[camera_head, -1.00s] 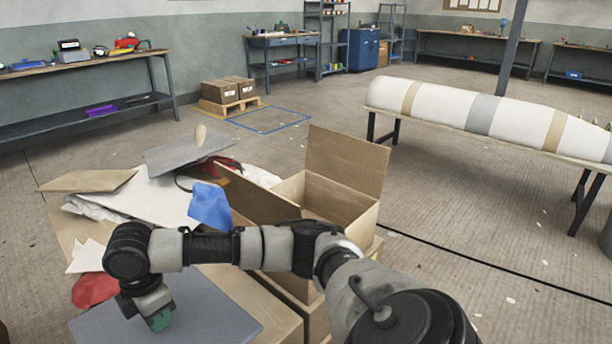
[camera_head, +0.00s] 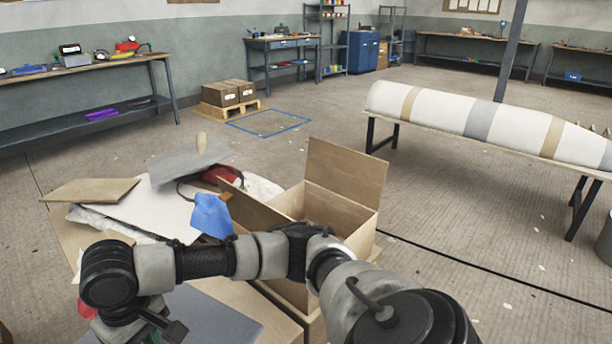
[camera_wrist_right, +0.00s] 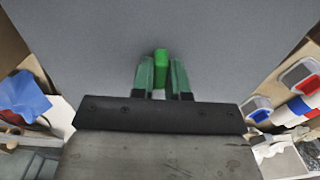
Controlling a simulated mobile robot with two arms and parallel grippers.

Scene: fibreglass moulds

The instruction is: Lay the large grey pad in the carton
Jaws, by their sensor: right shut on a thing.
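The large grey pad (camera_head: 228,312) lies flat at the bottom of the head view, partly hidden by my right arm. In the right wrist view the pad (camera_wrist_right: 75,45) fills most of the picture as a plain grey face. My right gripper (camera_wrist_right: 161,80) is shut on a small green block (camera_wrist_right: 160,62) in front of that face; the block looks like the pad's grip. In the head view the fingers are largely hidden behind my wrist. The open carton (camera_head: 345,205), with its flaps up, stands to the right of the pad, beyond my forearm. My left gripper is not in view.
Left of the carton is a cluttered surface with a blue cloth (camera_head: 211,215), a grey trowel-like plate (camera_head: 185,165) and a brown board (camera_head: 92,190). A long white mould (camera_head: 440,110) lies on a bench at the right. Open floor lies between.

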